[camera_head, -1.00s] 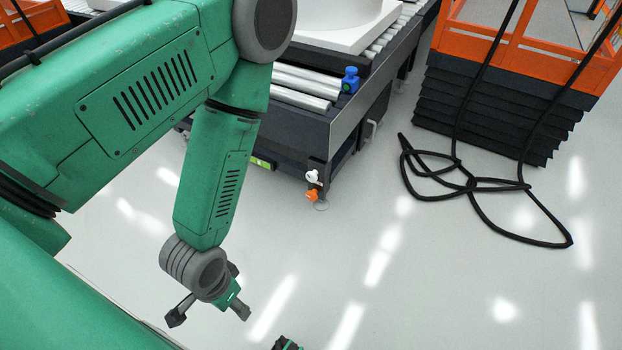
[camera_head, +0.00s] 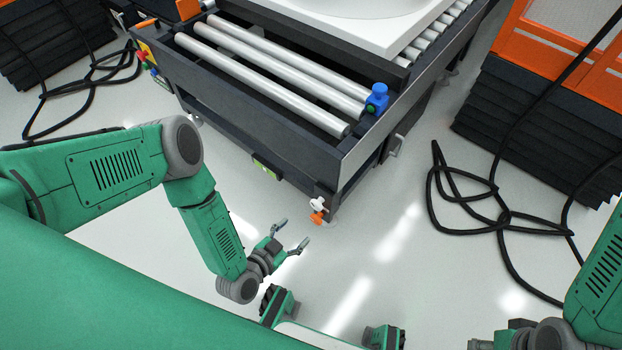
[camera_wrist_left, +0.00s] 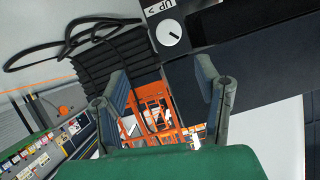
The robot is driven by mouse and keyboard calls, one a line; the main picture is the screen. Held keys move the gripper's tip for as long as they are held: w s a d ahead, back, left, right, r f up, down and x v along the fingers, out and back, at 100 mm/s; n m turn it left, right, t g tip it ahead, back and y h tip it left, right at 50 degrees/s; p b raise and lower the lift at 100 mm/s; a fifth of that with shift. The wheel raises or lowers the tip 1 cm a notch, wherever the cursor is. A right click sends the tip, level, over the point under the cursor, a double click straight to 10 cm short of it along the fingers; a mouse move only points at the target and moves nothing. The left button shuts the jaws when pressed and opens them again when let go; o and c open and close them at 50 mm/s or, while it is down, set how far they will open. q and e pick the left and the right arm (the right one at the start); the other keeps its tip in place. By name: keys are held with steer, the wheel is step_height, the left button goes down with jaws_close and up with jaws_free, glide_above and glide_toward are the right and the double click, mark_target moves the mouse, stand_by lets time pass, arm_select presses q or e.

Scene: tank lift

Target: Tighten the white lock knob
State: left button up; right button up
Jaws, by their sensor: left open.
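The white lock knob (camera_head: 317,204) sits on the front lower corner of the dark roller conveyor, just above an orange knob (camera_head: 317,218). My left gripper (camera_head: 293,233) is open and empty, below and left of the knobs and apart from them. In the left wrist view its two fingers (camera_wrist_left: 162,80) are spread with nothing between them. That view also shows a white round dial (camera_wrist_left: 169,33) with a black mark beside "UP >" lettering; I cannot tell whether it is the lock knob. My right arm is at the lower right, its gripper unclear at the bottom edge.
The roller conveyor (camera_head: 270,130) carries a white block (camera_head: 350,35) and has a blue fitting (camera_head: 377,98) on its corner. Black cables (camera_head: 468,228) lie on the floor beside an orange lift with black bellows (camera_head: 540,125).

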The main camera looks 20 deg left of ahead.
mark_target(315, 206)
arm_select(q)
steer(key=shift+t, duration=0.3)
steer(key=b+x, duration=0.2)
steer(key=x, duration=0.2)
steer(key=b+x, duration=0.2)
steer(key=x, duration=0.2)
steer(key=a+b+x, duration=0.1)
steer(key=x, duration=0.4)
steer(key=shift+w+a+f+b, duration=0.15)
steer(key=shift+b, duration=0.25)
steer(key=shift+w+f, duration=0.15)
steer(key=shift+w, duration=0.4)
arm_select(e)
steer(key=f, duration=0.6)
steer(key=shift+w+a, duration=0.15)
steer(key=shift+w, duration=0.25)
arm_select(q)
steer(key=c, duration=1.2)
